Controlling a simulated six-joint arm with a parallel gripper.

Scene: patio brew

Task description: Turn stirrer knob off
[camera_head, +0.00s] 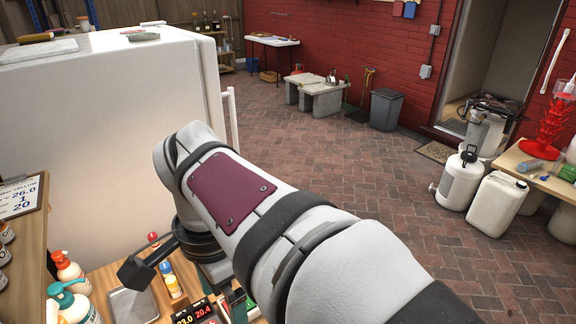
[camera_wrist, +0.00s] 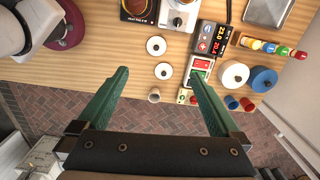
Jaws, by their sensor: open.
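In the wrist view, a white box-shaped device with a round knob (camera_wrist: 177,22), apparently the stirrer (camera_wrist: 185,8), stands at the top edge, partly cut off. The knob's setting is too small to read. My gripper (camera_wrist: 158,76) is open and empty, with its two green fingers wide apart over the front part of the wooden bench (camera_wrist: 100,68). The knob lies beyond the fingertips, toward the top of the picture, and nothing touches it. In the head view my arm hides the fingers, and I cannot make out the stirrer.
A display box (camera_wrist: 212,38) stands right of the stirrer, with a red-and-green switch (camera_wrist: 201,66) below. A black device (camera_wrist: 138,10) is left of it. White discs (camera_wrist: 156,46), a white roll (camera_wrist: 234,74) and a blue roll (camera_wrist: 263,79) lie nearby. A large white cabinet (camera_head: 110,130) stands beside the bench.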

